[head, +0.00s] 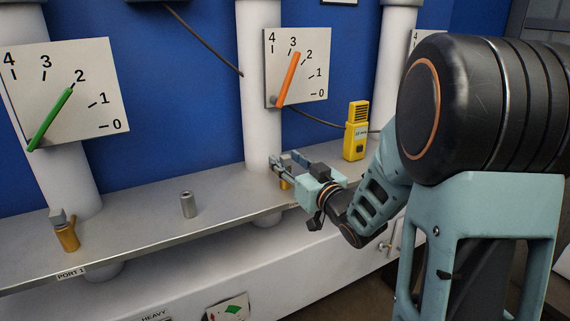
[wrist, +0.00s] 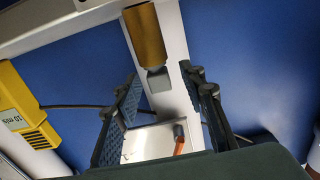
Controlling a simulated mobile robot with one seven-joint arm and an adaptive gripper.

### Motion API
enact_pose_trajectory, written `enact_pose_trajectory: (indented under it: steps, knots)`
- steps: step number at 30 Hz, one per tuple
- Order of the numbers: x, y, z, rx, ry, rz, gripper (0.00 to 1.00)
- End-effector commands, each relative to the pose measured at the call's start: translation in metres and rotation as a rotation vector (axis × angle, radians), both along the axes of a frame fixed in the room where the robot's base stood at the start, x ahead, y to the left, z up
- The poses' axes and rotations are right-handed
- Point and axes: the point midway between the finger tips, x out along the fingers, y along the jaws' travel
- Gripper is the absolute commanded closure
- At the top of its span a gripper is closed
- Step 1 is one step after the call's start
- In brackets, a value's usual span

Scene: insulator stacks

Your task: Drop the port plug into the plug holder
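My gripper (head: 283,163) is at the shelf in front of the middle white column. In the wrist view my gripper (wrist: 163,108) is open, its two fingers apart. A grey block-shaped port plug (wrist: 158,79) sits on the end of a brass port (wrist: 144,35), between and just beyond the fingers, with a gap to each side. In the head view only a bit of this brass port (head: 284,184) shows below the fingers. A small grey upright cylinder (head: 188,205), perhaps the plug holder, stands on the shelf left of my gripper.
Another brass port (head: 67,237) with a grey plug on it stands at the left, by the PORT 1 label (head: 72,274). A yellow meter (head: 356,131) stands right of my gripper. Gauges with green and orange pointers hang behind. The shelf (head: 140,231) is otherwise mostly clear.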

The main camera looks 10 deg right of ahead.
Motion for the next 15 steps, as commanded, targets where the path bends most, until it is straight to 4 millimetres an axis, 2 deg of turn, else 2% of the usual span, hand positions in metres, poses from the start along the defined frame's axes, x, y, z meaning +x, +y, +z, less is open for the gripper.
enact_pose_trajectory:
  steps: [3,10,15]
  knots:
    - [0.0094,0.0033,0.0003,0.000,0.000,0.000,0.62]
    - [0.0107,0.0034,0.0002,0.000,0.000,-0.001,0.62]
    - [0.0105,0.0032,0.0003,0.000,0.000,-0.001,0.80]
